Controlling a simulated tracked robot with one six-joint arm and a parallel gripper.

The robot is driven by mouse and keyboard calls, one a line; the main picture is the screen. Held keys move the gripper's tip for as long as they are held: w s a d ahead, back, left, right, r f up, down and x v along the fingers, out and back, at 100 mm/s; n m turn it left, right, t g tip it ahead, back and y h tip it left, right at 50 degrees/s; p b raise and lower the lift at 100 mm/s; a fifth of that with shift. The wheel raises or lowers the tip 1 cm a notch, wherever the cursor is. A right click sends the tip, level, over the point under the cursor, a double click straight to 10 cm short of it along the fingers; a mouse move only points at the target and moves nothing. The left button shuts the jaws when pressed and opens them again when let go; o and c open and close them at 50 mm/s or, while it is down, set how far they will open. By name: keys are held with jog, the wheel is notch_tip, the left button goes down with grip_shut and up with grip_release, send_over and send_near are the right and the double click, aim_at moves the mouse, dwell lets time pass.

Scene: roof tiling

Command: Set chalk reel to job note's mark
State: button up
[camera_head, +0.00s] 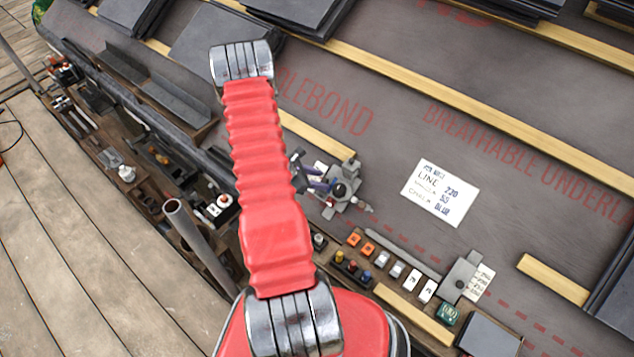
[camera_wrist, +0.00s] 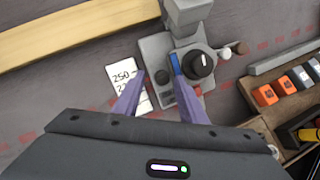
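The job note (camera_head: 440,192) is a white card on the grey underlay in the head view. It appears to read LINE 220, a line with 53, and CHALK BLUE. What looks like the chalk reel (camera_head: 342,196) is a grey device with a round black knob (camera_wrist: 199,65). A white card (camera_wrist: 122,88) reading 250 lies beside it, partly hidden by a finger. My gripper (camera_wrist: 157,75) is at the device, its two purple fingers apart. A dark round button shows between them. A blue strip is at the right fingertip; I cannot tell whether it touches the knob.
A tray to the right holds orange and grey blocks (camera_wrist: 266,95) and other small parts. Another grey device (camera_head: 463,277) stands farther right. Wooden battens (camera_wrist: 75,38) and stacked slates (camera_head: 296,15) lie around. Bare underlay surrounds the job note.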

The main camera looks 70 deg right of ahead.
jog(key=v, duration=1.3)
jog(key=shift+w+a+r, duration=0.15)
jog(key=shift+w+a, duration=0.1)
jog(key=shift+a, duration=0.05)
dwell(0.4)
